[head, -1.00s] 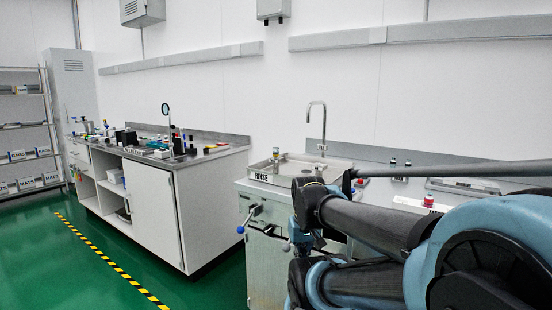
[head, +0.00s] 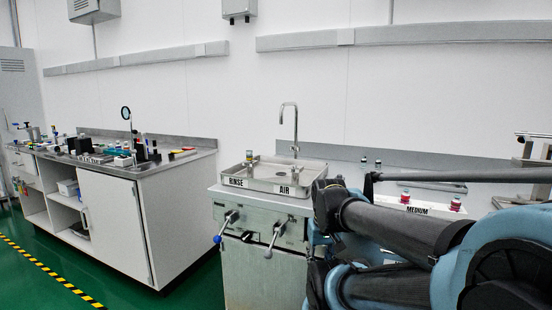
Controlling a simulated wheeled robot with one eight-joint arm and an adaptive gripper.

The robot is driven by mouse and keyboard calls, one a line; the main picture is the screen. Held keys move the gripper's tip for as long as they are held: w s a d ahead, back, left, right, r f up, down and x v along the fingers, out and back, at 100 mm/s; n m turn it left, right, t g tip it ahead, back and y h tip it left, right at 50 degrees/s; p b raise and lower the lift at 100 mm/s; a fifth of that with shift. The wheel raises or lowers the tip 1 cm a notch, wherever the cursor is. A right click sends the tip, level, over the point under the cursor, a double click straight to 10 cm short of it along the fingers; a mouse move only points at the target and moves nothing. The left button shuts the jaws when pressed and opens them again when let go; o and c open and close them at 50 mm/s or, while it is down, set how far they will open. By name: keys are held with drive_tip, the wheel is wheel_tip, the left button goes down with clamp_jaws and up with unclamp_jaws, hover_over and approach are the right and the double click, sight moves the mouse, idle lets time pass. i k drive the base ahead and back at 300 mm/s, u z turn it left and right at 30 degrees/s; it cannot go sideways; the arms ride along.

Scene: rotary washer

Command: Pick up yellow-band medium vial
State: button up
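Two small vials with red parts stand by the MEDIUM label on the right counter: a left red vial (head: 405,197) and a right red vial (head: 455,204). They are too small to make out a yellow band. A small vial (head: 249,157) with a yellowish tint stands at the back left of the sink tray; its band is not clear. Two dark-capped vials (head: 378,164) stand behind on the counter. My arm crosses the lower right and hides part of the counter. My gripper is not seen.
The metal sink tray (head: 262,184), labelled RINSE and AIR, has a tall faucet (head: 295,130) behind it. Lever handles (head: 268,250) stick out from the cabinet front. A cluttered bench (head: 178,165) stands at left, with green floor between bench and cabinet.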

sight(250, 153)
drive_tip(key=z, duration=0.65)
drive_tip(key=k, duration=1.35)
drive_tip(key=u, duration=0.35)
drive_tip(key=i, duration=1)
